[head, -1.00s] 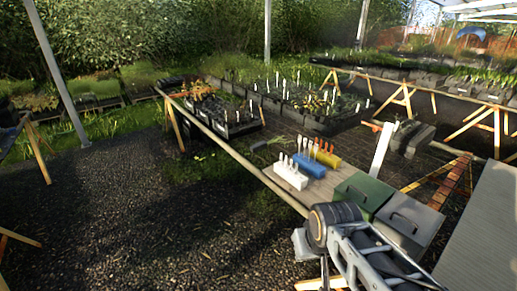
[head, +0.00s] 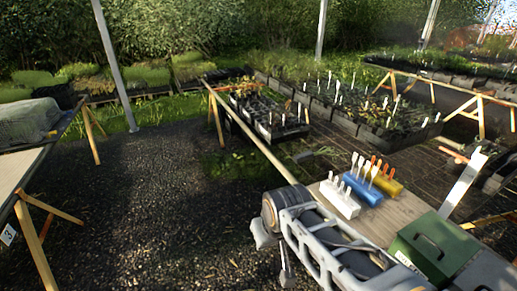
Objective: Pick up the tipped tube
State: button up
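Three small blocks stand on the bench (head: 385,222), right of centre in the head view. The white block (head: 340,203) and the blue block (head: 362,190) hold upright white pieces. The yellow block (head: 386,181) holds orange pieces. I cannot make out a tipped tube; the pieces are small and my arm covers part of the bench's near side. My arm crosses the lower middle, in front of the white block. My gripper's fingers cannot be made out.
A green box (head: 435,248) with a handle sits on the bench's near right. Seedling trays (head: 270,120) fill the far bench. A table (head: 18,170) with a grey mesh container (head: 28,122) is at left. Dark open ground (head: 150,200) lies between.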

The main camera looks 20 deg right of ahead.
aim_at(309, 155)
jog(key=u, duration=0.35)
jog(key=i, duration=1.8)
jog(key=z, duration=0.75)
jog(key=i, duration=1.05)
jog(key=z, duration=1.4)
jog(key=i, duration=0.35)
jog(key=z, duration=0.2)
